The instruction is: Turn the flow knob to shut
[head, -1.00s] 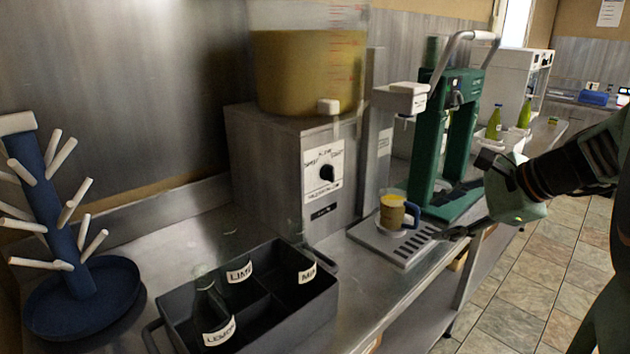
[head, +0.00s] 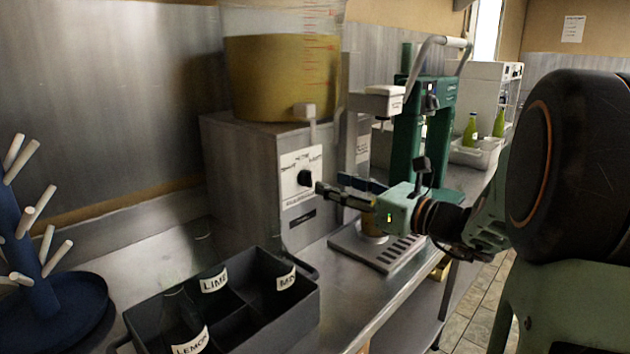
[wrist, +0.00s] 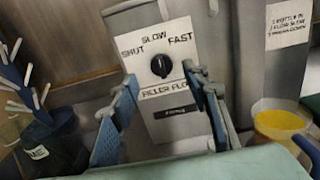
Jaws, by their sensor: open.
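The flow knob (head: 304,177) is a black dial on a white label plate on the front of the grey metal box under the bucket. In the wrist view the knob (wrist: 161,66) sits below the words SHUT, SLOW and FAST; its pointer looks roughly upward, towards SLOW. My gripper (head: 322,190) is just in front of the plate, at the knob's lower right. In the wrist view my gripper (wrist: 163,92) is open, its blue-padded fingers on either side of the knob. No contact with the knob shows.
The clear bucket (head: 265,75) of amber liquid stands on the box. A dark divided crate (head: 262,318) is in front. A drip tray (head: 390,262) and green press (head: 412,135) stand at the right. A cup of yellow drink (wrist: 282,122) is right of the fingers.

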